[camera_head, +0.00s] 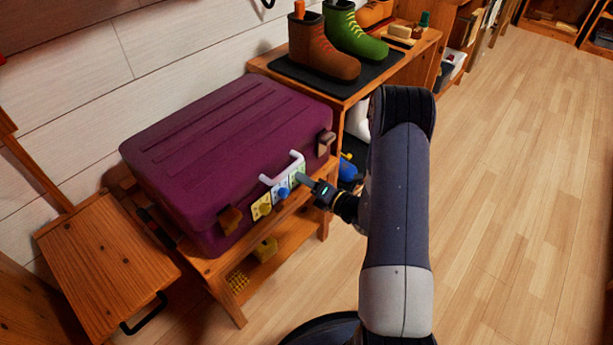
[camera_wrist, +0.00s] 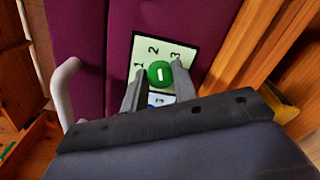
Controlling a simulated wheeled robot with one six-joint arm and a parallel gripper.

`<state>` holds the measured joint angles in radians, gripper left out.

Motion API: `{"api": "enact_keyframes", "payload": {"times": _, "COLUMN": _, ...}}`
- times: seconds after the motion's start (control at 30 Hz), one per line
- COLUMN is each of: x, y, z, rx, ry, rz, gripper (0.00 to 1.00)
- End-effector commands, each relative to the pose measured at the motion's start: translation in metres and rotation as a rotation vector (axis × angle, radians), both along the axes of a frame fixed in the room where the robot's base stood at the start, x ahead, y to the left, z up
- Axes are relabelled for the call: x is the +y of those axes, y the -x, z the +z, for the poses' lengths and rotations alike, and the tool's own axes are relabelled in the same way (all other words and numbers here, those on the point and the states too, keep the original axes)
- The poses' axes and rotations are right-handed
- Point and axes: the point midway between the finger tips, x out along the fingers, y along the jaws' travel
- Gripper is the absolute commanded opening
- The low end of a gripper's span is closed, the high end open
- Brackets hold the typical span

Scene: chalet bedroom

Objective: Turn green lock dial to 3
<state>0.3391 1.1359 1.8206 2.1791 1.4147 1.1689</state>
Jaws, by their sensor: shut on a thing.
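A purple suitcase (camera_head: 225,140) lies on a wooden bench, with yellow, blue and green lock plates along its front. In the wrist view, the green dial (camera_wrist: 159,73) sits on a pale plate (camera_wrist: 185,42) printed 1, 2 and 3. The 1 is left of the dial, the 2 above it and the 3 at upper right. The dial's white mark stands nearly upright in the picture, roughly towards the 2. My gripper (camera_wrist: 157,78) has one finger on each side of the green dial and is shut on it. It also shows at the suitcase front in the head view (camera_head: 302,178).
The yellow dial (camera_head: 264,208) and blue dial (camera_head: 283,193) are close to my gripper's left. A pale handle (camera_head: 283,170) sticks out above them. A shoe bench (camera_head: 395,58) with boots stands behind right. Open floor (camera_head: 510,190) lies to the right.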

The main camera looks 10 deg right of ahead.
Motion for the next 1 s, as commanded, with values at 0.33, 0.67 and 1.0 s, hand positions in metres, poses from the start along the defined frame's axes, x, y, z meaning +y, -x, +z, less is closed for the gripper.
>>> {"api": "enact_keyframes", "payload": {"times": 0.33, "x": -0.0006, "y": 0.0004, "z": 0.0014, "rx": 0.197, "ry": -0.267, "rz": -0.001, "gripper": 0.04}}
{"api": "enact_keyframes", "payload": {"times": 0.67, "x": -0.0008, "y": 0.0001, "z": 0.0004, "rx": 0.373, "ry": -0.508, "rz": -0.001, "gripper": 0.04}}
{"api": "enact_keyframes", "payload": {"times": 1.0, "x": -0.001, "y": -0.0002, "z": -0.0008, "rx": 0.495, "ry": -0.677, "rz": -0.002, "gripper": 0.04}}
